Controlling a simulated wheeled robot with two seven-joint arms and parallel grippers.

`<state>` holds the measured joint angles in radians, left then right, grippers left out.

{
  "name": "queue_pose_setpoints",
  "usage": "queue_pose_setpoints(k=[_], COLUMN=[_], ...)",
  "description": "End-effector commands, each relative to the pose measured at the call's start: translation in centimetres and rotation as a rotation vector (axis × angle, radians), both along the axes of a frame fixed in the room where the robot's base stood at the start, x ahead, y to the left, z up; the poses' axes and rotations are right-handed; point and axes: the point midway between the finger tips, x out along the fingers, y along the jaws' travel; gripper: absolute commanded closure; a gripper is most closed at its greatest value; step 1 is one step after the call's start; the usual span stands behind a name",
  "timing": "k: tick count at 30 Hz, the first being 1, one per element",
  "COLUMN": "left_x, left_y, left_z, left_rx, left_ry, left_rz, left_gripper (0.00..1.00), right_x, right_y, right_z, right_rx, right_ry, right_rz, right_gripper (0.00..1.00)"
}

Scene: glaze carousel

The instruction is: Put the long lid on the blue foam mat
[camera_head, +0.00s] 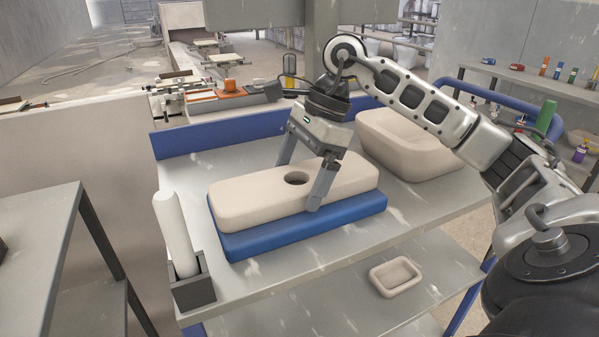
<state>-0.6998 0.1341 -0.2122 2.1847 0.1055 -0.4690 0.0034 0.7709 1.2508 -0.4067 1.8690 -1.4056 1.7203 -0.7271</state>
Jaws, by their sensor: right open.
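The long lid (246,201) is a cream slab with rounded edges and a dark round hole near its middle. It lies flat on the blue foam mat (305,229), whose front and right edges show below it. My right gripper (300,187) points down over the lid. Whether the fingers touch the lid I cannot tell. My left gripper is not in view.
A cream basin (405,145) stands behind and to the right on the grey table (260,280). A white cylinder (175,232) stands upright in a grey holder (193,291) at the left. A small cream dish (396,277) is at the front right. A blue rail (215,132) edges the back.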

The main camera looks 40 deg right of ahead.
Motion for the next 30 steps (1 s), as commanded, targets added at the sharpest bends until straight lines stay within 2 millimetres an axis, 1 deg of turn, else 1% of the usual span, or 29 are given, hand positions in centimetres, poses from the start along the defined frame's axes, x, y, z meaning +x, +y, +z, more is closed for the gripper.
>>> queue_pose_setpoints(k=[1,2,5,12,15,18,23,30], left_x=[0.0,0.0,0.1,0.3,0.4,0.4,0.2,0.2], left_y=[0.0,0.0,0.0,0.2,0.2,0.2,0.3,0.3], left_z=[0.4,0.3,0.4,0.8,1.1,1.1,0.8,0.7], left_rx=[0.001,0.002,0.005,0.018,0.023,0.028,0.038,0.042], left_ry=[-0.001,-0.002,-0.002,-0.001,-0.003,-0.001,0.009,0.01], left_rz=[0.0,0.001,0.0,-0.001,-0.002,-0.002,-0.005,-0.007], left_gripper=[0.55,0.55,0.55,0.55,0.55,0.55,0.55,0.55], right_x=[0.0,0.0,-0.1,-0.7,-1.0,-1.1,-1.3,-1.4], right_y=[0.0,-0.1,-0.6,-2.5,-3.2,-3.8,-4.3,-4.4], right_z=[0.5,0.6,1.9,6.9,8.7,10.1,11.2,11.3], right_rx=[0.001,0.0,0.0,0.001,0.002,0.002,0.002,0.001], right_ry=[-0.001,-0.002,-0.004,-0.006,-0.004,-0.004,-0.001,0.0], right_rz=[0.0,-0.001,-0.003,-0.002,-0.002,-0.001,0.0,0.0], right_gripper=[0.0,0.0,0.0,0.0,0.0,0.0,0.0,0.0])
